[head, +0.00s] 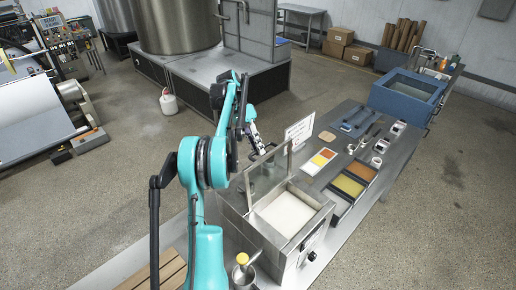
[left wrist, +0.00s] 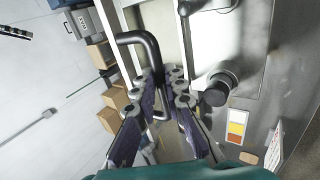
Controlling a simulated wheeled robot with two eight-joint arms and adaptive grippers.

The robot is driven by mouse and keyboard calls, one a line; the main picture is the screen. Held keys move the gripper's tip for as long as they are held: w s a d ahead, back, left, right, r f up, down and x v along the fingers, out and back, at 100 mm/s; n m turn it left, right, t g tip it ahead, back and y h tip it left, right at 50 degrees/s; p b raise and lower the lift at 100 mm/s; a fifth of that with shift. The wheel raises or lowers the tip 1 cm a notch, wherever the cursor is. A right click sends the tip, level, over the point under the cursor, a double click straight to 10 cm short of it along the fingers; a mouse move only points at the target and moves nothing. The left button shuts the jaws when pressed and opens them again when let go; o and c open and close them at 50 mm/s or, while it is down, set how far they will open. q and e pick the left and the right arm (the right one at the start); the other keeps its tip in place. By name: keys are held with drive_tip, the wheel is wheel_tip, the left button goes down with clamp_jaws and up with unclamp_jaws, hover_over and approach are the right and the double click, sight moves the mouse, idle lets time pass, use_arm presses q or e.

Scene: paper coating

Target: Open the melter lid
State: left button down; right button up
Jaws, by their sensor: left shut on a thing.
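The melter (head: 275,222) is a steel box with a pale, whitish filling in its open top. Its lid (head: 289,160), a metal frame with a clear pane, stands raised and tilted up along the far left side of the box. My left gripper (head: 256,146) is beyond the lid in the head view, its fingertips partly hidden. In the left wrist view the gripper (left wrist: 165,82) has its purple-padded fingers closed around the dark bent bar of the lid handle (left wrist: 142,42). My right gripper is not in view.
A steel bench (head: 345,190) right of the melter holds colour trays (head: 349,185), small containers and a white sign (head: 299,132). A blue tub (head: 405,93) stands at its far end. A pot with a yellow-topped tool (head: 242,270) stands before the melter.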

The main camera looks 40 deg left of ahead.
use_arm(q)
drive_tip(key=shift+w+a, duration=0.1)
drive_tip(key=shift+a, duration=0.05)
drive_tip(key=c, duration=1.6)
unclamp_jaws()
drive_tip(key=shift+a+f, duration=0.1)
drive_tip(key=v, duration=0.7)
drive_tip(key=shift+w+a+r, duration=0.15)
drive_tip(key=shift+w+r, duration=0.05)
drive_tip(key=shift+r, duration=0.05)
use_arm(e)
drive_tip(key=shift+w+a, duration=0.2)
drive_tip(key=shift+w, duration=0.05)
